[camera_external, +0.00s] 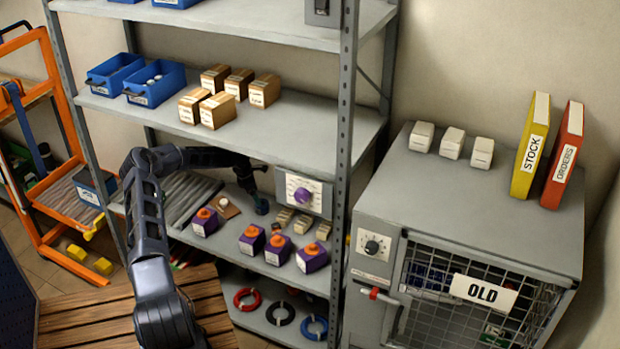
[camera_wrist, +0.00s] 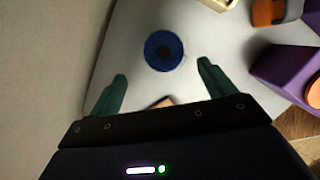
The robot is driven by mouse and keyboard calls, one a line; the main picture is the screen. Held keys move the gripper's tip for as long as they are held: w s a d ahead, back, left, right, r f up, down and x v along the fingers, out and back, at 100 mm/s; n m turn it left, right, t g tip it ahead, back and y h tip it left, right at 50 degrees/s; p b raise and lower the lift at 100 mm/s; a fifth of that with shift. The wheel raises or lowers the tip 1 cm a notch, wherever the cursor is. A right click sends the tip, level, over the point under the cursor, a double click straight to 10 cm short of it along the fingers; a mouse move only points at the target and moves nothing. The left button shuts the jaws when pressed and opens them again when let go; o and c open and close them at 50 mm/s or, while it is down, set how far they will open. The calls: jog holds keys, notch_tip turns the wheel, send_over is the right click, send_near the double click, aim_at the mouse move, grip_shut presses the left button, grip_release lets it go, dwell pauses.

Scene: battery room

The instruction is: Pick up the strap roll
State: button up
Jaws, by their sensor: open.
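The strap roll is most likely the round blue roll (camera_wrist: 163,51) with a dark centre, lying on the pale shelf board in the wrist view. My gripper (camera_wrist: 162,72) is open, with its two green fingers apart. The roll lies beyond the fingertips, between their lines, and nothing is held. In the external view my gripper (camera_external: 257,188) reaches down over the middle shelf. A small dark blue-green round shape (camera_external: 262,207) shows just under it, probably the roll.
Purple boxes with orange tops (camera_external: 252,240) and small beige blocks (camera_external: 285,216) stand close by. The upper shelf (camera_external: 300,130) hangs above my arm.

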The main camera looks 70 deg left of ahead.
aim_at(258, 208)
jog(key=shift+w+d+f+n, duration=0.2)
jog(key=shift+w+d+n, duration=0.15)
jog(key=shift+n, duration=0.05)
jog(key=shift+f, duration=0.15)
jog(key=shift+x, duration=3.5)
jog(key=c, duration=1.2)
